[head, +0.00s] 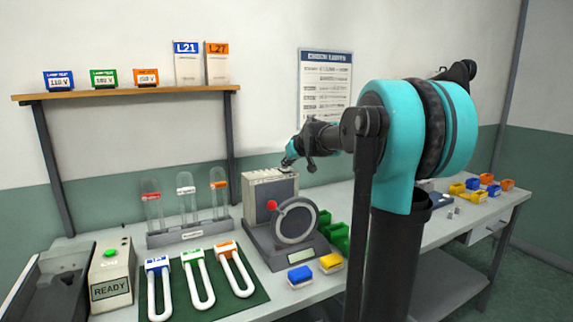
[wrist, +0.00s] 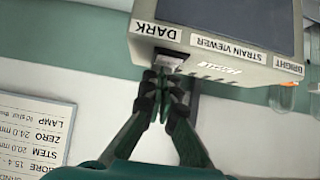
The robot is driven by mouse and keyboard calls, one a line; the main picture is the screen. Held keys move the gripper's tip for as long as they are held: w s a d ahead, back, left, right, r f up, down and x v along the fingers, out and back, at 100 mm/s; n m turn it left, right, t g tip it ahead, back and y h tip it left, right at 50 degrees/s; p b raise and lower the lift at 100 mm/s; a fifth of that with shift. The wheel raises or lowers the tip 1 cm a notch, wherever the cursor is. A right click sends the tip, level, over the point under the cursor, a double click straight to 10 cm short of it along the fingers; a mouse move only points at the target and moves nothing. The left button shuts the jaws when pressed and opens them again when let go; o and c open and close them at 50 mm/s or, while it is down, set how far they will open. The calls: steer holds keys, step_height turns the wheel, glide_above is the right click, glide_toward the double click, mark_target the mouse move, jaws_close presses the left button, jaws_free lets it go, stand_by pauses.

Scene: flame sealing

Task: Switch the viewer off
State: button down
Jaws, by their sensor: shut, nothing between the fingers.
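The strain viewer (head: 258,200) is a grey box on the bench with a round dark-rimmed disc (head: 295,222) in front of it. The wrist view shows its labelled face (wrist: 225,60) upside down, with DARK, STRAIN VIEWER and BRIGHT labels. A small pale switch-like part (wrist: 171,55) sits at its edge beside the DARK label. My gripper (wrist: 163,76) is shut and empty, its fingertips at or very close to that part; contact cannot be told. In the head view my gripper (head: 299,163) is at the viewer's top edge. The switch's position cannot be read.
A rack of glass tubes (head: 190,233) stands left of the viewer. A green mat (head: 178,311) with U-shaped tubes lies in front. Green bins (head: 337,236) and blue and yellow blocks (head: 300,276) are close on the right. A wall chart (head: 325,85) hangs behind.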

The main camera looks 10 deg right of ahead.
steer(key=shift+w+a+r, duration=0.2)
steer(key=shift+w+a, duration=0.05)
steer(key=shift+w, duration=0.45)
steer(key=shift+r, duration=0.15)
steer(key=shift+w+r, duration=0.1)
steer(key=shift+r, duration=0.2)
step_height(320, 180, up, 3)
steer(key=shift+w+a+f, duration=0.1)
steer(key=shift+w, duration=0.05)
steer(key=s+d+r, duration=0.2)
steer(key=s+r, duration=0.4)
steer(key=r, duration=0.2)
